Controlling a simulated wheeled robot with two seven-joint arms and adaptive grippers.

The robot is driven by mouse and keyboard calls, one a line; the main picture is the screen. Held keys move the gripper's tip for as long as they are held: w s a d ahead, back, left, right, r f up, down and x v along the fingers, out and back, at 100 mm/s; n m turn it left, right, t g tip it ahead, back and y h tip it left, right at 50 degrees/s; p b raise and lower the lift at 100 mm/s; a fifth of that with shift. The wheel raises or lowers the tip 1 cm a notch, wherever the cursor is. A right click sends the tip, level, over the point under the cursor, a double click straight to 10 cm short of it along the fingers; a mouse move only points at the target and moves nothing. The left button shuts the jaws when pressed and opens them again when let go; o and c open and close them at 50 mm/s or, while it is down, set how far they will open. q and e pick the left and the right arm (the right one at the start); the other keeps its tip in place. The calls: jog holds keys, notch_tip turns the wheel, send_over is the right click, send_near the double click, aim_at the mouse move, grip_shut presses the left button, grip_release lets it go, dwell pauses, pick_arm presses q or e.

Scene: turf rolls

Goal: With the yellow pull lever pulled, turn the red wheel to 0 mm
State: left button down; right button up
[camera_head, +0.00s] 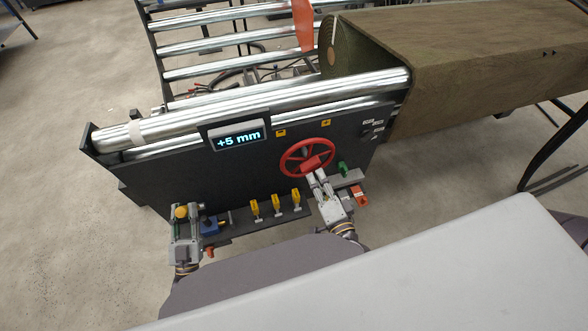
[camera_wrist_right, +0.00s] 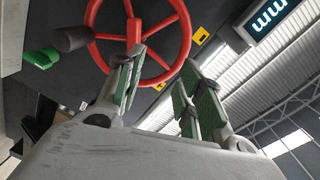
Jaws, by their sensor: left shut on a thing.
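The red wheel (camera_head: 307,158) is mounted on the front of the dark machine panel and also shows in the right wrist view (camera_wrist_right: 183,32). The display (camera_head: 238,139) above it reads +5 mm. My left gripper (camera_head: 184,220) is shut at the yellow pull lever (camera_head: 181,212), whose round knob shows at the panel's left end; the contact itself is partly hidden. My right gripper (camera_head: 317,177) is at the wheel's lower part. In the right wrist view its fingers (camera_wrist_right: 162,60) are apart, with one in front of a spoke; I cannot tell whether they touch it.
Several small yellow levers (camera_head: 276,204) stand on the ledge between my grippers. A green handle (camera_head: 343,168) and a red part (camera_head: 361,198) sit just right of my right gripper. Metal rollers (camera_head: 270,108) run above the panel, and a large turf roll (camera_head: 440,60) lies at right.

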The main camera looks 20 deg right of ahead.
jog(key=shift+s, duration=2.55)
jog(key=shift+s, duration=0.15)
jog(key=shift+s, duration=2.35)
jog(key=shift+a+r, duration=0.15)
jog(key=shift+o, duration=0.3)
